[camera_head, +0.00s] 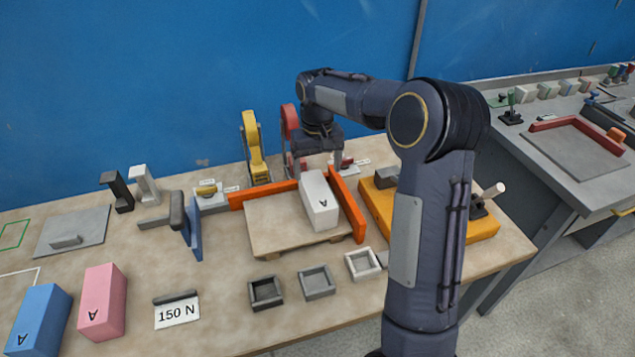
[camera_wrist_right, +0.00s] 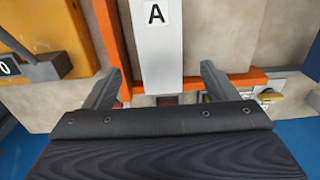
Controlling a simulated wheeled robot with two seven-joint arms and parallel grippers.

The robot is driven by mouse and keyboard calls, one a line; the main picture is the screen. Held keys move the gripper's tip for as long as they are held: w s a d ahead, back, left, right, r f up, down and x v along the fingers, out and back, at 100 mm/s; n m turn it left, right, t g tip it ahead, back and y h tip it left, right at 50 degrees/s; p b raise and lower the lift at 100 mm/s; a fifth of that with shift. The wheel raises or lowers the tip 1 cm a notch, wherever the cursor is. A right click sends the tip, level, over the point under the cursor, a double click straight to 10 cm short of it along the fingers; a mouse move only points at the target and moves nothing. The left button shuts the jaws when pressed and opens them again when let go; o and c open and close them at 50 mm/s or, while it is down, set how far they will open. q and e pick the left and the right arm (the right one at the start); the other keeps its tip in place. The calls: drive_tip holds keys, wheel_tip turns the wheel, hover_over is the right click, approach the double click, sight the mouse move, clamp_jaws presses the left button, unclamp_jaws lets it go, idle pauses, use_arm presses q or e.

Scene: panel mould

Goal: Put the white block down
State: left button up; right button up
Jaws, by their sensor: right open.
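The white block (camera_head: 320,206), marked with an A, lies on the beige board (camera_head: 278,235) near the inner corner of the orange rails (camera_head: 348,207). In the right wrist view the white block (camera_wrist_right: 156,45) extends up from between the fingers, close beside one orange rail (camera_wrist_right: 117,45). My right gripper (camera_wrist_right: 161,70) is open, with one finger on each side of the block's end and visible gaps. In the head view my right gripper (camera_head: 318,150) is just behind the block, its fingers partly hidden. My left gripper is not in view.
Three small square trays (camera_head: 317,282) stand in front of the board. A yellow-orange base (camera_head: 480,229) is to the right, partly behind my arm. Pink (camera_head: 103,300) and blue (camera_head: 39,318) blocks stand at front left. A blue upright (camera_head: 192,232) stands left of the board.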

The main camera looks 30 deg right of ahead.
drive_tip(key=shift+r, duration=0.95)
drive_tip(key=s+a+r+t+y, duration=0.1)
drive_tip(key=s+a+r, duration=0.2)
drive_tip(key=s, duration=0.4)
drive_tip(key=s+a+r+t+y, duration=0.1)
drive_tip(key=s+a+r+t, duration=0.15)
drive_tip(key=s, duration=0.45)
drive_tip(key=s+a+f+t+y, duration=0.1)
drive_tip(key=s+a+f, duration=0.1)
drive_tip(key=s, duration=0.5)
drive_tip(key=s+a+f+n+t, duration=0.1)
drive_tip(key=s+a+f, duration=0.1)
drive_tip(key=s+a, duration=0.3)
drive_tip(key=s, duration=0.2)
drive_tip(key=shift+s+a+y, duration=0.3)
drive_tip(key=shift+s+y, duration=0.05)
drive_tip(key=shift+y, duration=0.05)
